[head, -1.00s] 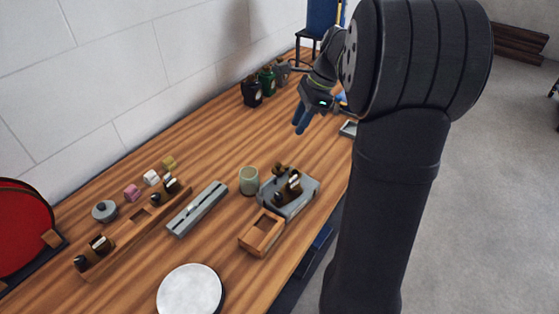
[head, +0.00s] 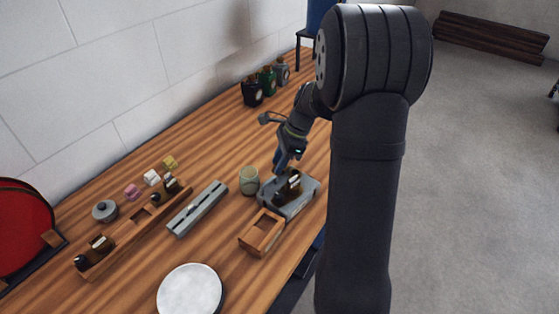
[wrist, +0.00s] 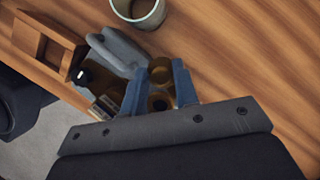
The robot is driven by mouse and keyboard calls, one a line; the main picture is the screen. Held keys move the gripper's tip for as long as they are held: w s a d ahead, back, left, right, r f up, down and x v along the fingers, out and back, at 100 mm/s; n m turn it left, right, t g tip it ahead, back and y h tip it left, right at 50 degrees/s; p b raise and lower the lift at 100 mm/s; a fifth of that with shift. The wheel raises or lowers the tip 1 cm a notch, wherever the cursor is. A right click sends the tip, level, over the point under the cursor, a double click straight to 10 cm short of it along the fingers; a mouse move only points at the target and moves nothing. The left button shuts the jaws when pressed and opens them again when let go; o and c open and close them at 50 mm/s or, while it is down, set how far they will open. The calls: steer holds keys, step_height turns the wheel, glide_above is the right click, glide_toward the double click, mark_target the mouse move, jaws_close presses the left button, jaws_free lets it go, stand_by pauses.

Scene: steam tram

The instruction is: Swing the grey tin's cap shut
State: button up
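The grey tin (head: 282,74) stands upright at the far end of the bench, at the right end of a row of three tins. It is too small in the head view to tell how its cap stands. My gripper (head: 277,170) is well away from the tin, low over a grey tray (head: 304,201) nearer on the bench. In the wrist view my gripper (wrist: 158,90) has its blue fingers apart, with round brown parts (wrist: 160,72) between and below them. I see no clear grip on these. The grey tin is not in the wrist view.
A black tin (head: 252,92) and a green tin (head: 267,80) stand beside the grey one. A green cup (head: 249,181), a wooden box (head: 262,233) and a slotted grey block (head: 198,208) surround the tray. The bench between cup and tins is mostly clear.

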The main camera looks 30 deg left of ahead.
jaws_close()
